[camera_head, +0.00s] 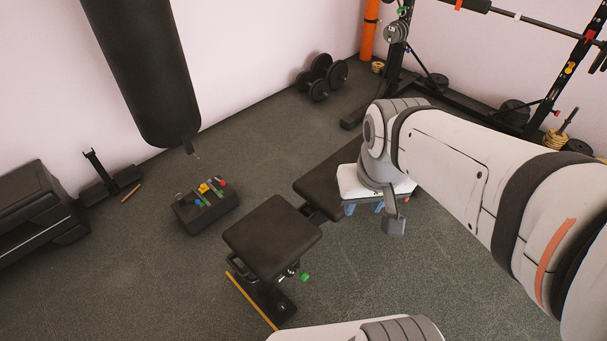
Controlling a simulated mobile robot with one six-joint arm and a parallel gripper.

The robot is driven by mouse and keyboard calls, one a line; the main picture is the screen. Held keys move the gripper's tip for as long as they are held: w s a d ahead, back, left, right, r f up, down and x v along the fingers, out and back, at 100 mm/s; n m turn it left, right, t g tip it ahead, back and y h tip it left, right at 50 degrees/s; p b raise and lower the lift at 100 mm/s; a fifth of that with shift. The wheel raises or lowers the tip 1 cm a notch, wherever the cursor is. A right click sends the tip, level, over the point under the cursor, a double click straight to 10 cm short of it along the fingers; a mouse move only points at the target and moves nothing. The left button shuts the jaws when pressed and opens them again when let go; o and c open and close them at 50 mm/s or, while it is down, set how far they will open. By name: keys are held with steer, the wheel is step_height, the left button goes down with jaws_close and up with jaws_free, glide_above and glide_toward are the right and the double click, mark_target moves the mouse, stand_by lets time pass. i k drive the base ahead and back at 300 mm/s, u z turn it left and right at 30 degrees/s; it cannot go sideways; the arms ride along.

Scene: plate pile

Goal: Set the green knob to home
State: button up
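A small dark box (207,213) stands on the floor left of the weight bench, with several small coloured parts on top. Yellow (204,188), red (222,182) and blue ones show among them, with small green parts close by. Another green knob (305,277) sticks out low on the side of the bench (272,238). I cannot tell the setting of any knob at this size. My gripper (364,207) hangs at the end of my arm, right of the bench and well apart from the box. Its fingers are too small and partly hidden to judge.
A black punching bag (145,75) hangs above and behind the box. A dark machine (35,215) stands at the left. Dumbbells (320,78) and a rack (395,60) with plates are at the back. A yellowish stick (252,302) lies by the bench. Floor at front left is clear.

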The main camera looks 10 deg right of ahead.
mark_target(305, 276)
steer(key=z, duration=0.9)
steer(key=k, duration=0.8)
steer(key=u, duration=0.35)
steer(key=i, duration=0.45)
steer(key=u, duration=0.05)
